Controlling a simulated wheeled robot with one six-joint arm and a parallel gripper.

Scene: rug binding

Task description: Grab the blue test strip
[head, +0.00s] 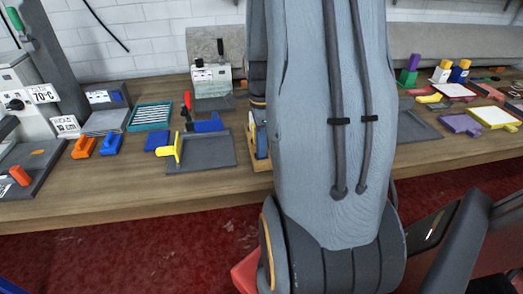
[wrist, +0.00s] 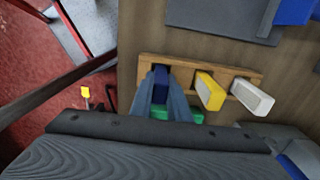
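In the wrist view, a wooden rack (wrist: 228,72) holds a dark blue strip (wrist: 161,74), a yellow strip (wrist: 210,91) and a white strip (wrist: 252,97). The blue strip is at the rack's left end. My gripper (wrist: 162,82) has its two grey-blue fingers on either side of the blue strip. I cannot tell whether they touch or grip it. Green parts (wrist: 160,113) show between and beside the fingers. In the head view, my arm hides the gripper and most of the rack (head: 261,165).
The wooden bench (head: 120,195) carries a grey tray (head: 215,155) with a yellow-handled tool (head: 172,150) left of the rack. Orange (head: 84,147) and blue (head: 111,144) clamp-like pieces stand further left. Purple and yellow pieces lie at right. Red floor (head: 120,250) lies in front.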

